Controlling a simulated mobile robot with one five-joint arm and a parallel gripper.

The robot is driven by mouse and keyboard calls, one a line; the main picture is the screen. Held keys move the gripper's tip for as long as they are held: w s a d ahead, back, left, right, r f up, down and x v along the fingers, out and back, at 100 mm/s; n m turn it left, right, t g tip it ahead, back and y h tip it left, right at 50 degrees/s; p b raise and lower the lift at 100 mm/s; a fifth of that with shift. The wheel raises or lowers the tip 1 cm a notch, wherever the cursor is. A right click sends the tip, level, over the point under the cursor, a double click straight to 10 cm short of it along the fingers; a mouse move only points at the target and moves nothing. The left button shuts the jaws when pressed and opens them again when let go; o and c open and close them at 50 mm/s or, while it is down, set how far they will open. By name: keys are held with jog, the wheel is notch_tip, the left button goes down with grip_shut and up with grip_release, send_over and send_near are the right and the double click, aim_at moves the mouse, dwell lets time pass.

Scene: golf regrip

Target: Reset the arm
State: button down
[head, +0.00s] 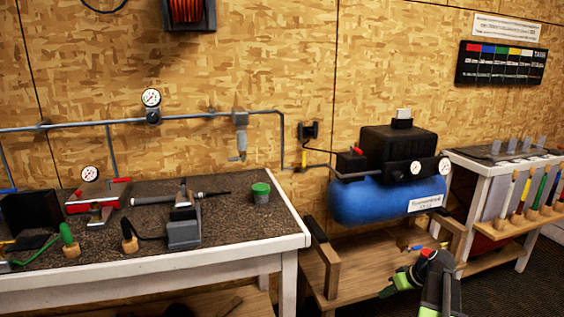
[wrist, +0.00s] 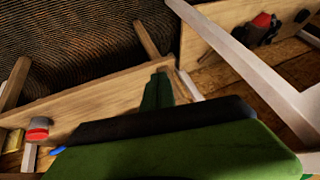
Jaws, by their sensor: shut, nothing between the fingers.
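My gripper (wrist: 158,92) shows in the wrist view as a narrow dark green pair of fingers, shut with nothing between them. Its wide green and black body fills the bottom of that view. In the head view my green and black arm is at the lower right, in front of the wooden compressor stand (head: 385,262). The gripper is apart from the workbench (head: 240,235), to its right.
A blue air compressor (head: 370,203) sits on the stand. The workbench at left holds a vise, a green-lidded cup (head: 261,192) and tools. A white rack (head: 492,176) with several upright clubs stands at right.

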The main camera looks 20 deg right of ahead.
jog(key=s+a+f+g+h, duration=0.1)
jog(key=a+f+g+h, duration=0.15)
jog(key=a, duration=1.65)
jog(key=s+a+f+g+h, duration=0.1)
jog(key=s+a+g, duration=0.15)
jog(key=a, duration=1.65)
notch_tip(320, 180, up, 22)
jog(key=w+p, duration=0.1)
jog(key=p, duration=2.1)
jog(key=shift+w+d+m+g+p, duration=0.2)
jog(key=shift+d+m+g+p, duration=0.1)
jog(key=shift+d+g, duration=0.1)
jog(key=shift+r, duration=0.1)
